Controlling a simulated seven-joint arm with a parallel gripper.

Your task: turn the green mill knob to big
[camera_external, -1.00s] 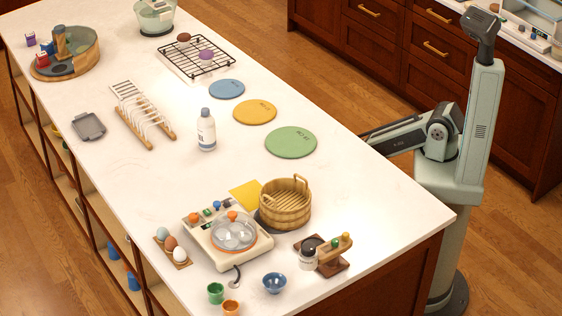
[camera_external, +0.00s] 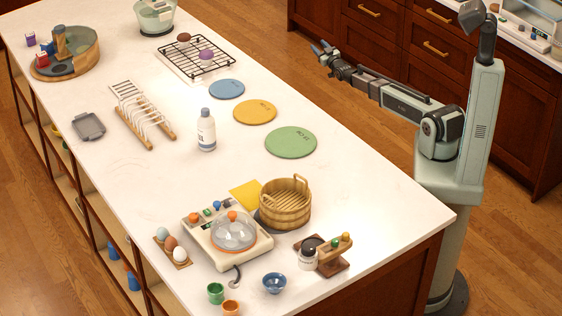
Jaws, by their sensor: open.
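A small green knob (camera_external: 335,244) sits on the wooden arm of a brown stand with a dark-topped jar (camera_external: 308,256), near the island's front right corner; this looks like the mill. Another green knob (camera_external: 207,212) is on the cream cooker (camera_external: 216,247), between an orange and a blue one. Any size marks are too small to read. My gripper (camera_external: 320,50) is open and empty, raised beyond the island's right edge, far from both green knobs.
A blue bowl (camera_external: 275,284) and small green and orange cups are in front. The counter's middle is mostly clear.

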